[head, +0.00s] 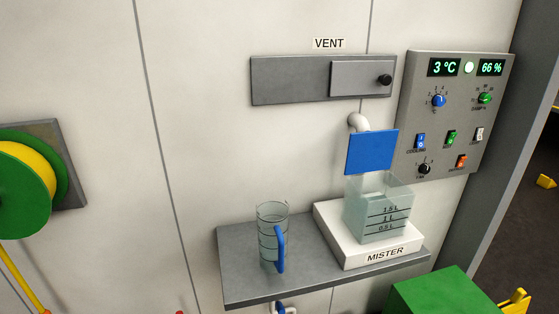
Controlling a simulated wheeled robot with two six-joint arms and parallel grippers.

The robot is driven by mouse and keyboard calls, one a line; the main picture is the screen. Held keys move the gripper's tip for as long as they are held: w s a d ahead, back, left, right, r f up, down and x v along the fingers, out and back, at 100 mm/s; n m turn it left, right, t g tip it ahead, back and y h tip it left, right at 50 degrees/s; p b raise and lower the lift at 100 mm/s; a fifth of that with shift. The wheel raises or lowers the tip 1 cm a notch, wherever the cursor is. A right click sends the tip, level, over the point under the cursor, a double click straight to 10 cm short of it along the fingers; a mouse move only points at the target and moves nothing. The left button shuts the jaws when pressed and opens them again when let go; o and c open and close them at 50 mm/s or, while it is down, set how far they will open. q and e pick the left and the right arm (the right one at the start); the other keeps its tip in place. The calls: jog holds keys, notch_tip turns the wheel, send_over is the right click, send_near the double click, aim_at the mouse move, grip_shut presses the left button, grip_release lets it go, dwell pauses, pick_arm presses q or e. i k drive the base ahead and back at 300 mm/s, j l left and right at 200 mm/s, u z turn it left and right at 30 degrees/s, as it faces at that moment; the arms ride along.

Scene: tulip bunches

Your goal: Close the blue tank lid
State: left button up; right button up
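The blue tank lid (371,152) stands raised, roughly upright, at the back of the clear tank (380,218), so the top of the tank is open. The tank has level marks and holds some pale liquid. It sits on a white base (345,250) labelled MISTER, on a grey shelf (245,288). Neither of my grippers is in view.
A clear jug (271,235) with a blue handle stands left of the tank on the shelf. A white pipe (358,122) is behind the lid. A control panel (455,115) is to the right, a vent (290,80) above, and a green box (440,292) below right.

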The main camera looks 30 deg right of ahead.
aim_at(368, 151)
jog(key=l+z, duration=0.1)
jog(key=z, duration=0.8)
jog(key=l+z, duration=0.15)
jog(key=z, duration=0.35)
